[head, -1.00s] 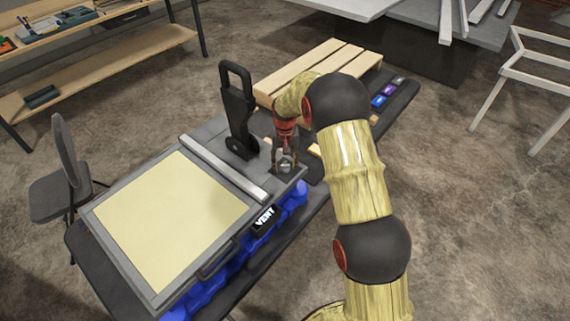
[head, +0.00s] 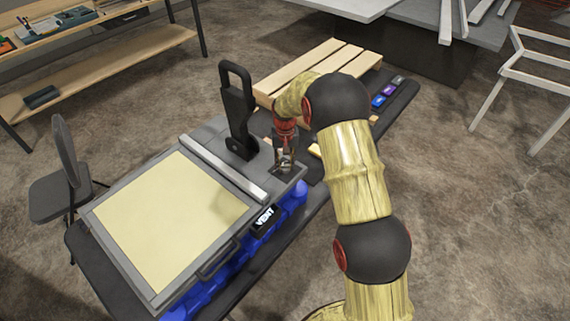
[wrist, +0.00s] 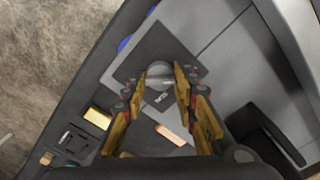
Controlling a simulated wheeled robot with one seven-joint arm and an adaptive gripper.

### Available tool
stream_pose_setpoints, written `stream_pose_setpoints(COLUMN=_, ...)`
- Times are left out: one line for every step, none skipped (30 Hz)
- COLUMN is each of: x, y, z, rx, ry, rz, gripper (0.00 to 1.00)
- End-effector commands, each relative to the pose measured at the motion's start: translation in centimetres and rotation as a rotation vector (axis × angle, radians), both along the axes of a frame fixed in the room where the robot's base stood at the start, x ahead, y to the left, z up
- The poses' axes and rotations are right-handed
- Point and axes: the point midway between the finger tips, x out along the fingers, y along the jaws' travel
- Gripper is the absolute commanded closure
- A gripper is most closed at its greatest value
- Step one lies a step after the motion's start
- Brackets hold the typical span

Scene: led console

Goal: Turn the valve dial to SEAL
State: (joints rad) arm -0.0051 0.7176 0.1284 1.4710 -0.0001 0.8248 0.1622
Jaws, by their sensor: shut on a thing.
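The valve dial (wrist: 159,72) is a small round grey knob on a dark square plate (wrist: 185,68), at the corner of the grey console (head: 215,140). My gripper (wrist: 160,82) points down at it, with a fingertip on each side, shut on the dial. In the head view my gripper (head: 284,164) hides most of the dial. A small pale marking beside the dial in the wrist view is too small to read. A black label reading VENT (head: 265,218) is on the console's front side. I cannot tell which way the dial points.
A black upright lever (head: 237,110) stands close to the left of my gripper. A wooden pallet (head: 320,70) and small coloured blocks (head: 386,94) are on the dark table behind. A yellow block (wrist: 97,118) lies near the plate.

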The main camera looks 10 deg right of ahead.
Motion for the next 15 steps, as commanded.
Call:
stream_pose_setpoints(x=0.01, y=0.03, z=0.01, rx=0.000, ry=0.000, rz=-0.001, gripper=0.97)
stream_pose_setpoints(x=0.01, y=0.03, z=0.01, rx=0.000, ry=0.000, rz=-0.002, gripper=0.97)
stream_pose_setpoints(x=0.01, y=0.03, z=0.02, rx=0.000, ry=0.000, rz=-0.004, gripper=0.97)
stream_pose_setpoints(x=0.01, y=0.03, z=0.02, rx=0.000, ry=0.000, rz=-0.007, gripper=0.97)
stream_pose_setpoints(x=0.01, y=0.03, z=0.02, rx=0.000, ry=0.000, rz=-0.011, gripper=0.97)
stream_pose_setpoints(x=0.02, y=0.03, z=0.03, rx=0.000, ry=-0.001, rz=-0.018, gripper=0.97)
stream_pose_setpoints(x=0.02, y=0.03, z=0.04, rx=0.000, ry=-0.001, rz=-0.026, gripper=0.97)
stream_pose_setpoints(x=0.02, y=0.03, z=0.04, rx=0.000, ry=-0.001, rz=-0.035, gripper=0.97)
stream_pose_setpoints(x=0.02, y=0.03, z=0.05, rx=0.001, ry=-0.001, rz=-0.049, gripper=0.97)
stream_pose_setpoints(x=0.02, y=0.03, z=0.05, rx=0.001, ry=-0.001, rz=-0.063, gripper=0.97)
stream_pose_setpoints(x=0.03, y=0.04, z=0.04, rx=0.001, ry=-0.001, rz=-0.077, gripper=0.97)
stream_pose_setpoints(x=0.04, y=0.03, z=0.05, rx=0.001, ry=-0.001, rz=-0.100, gripper=0.97)
stream_pose_setpoints(x=0.06, y=0.03, z=0.06, rx=0.001, ry=-0.001, rz=-0.118, gripper=0.97)
stream_pose_setpoints(x=0.07, y=0.03, z=0.08, rx=0.001, ry=-0.002, rz=-0.139, gripper=0.97)
stream_pose_setpoints(x=0.07, y=0.03, z=0.07, rx=0.001, ry=-0.001, rz=-0.168, gripper=0.97)
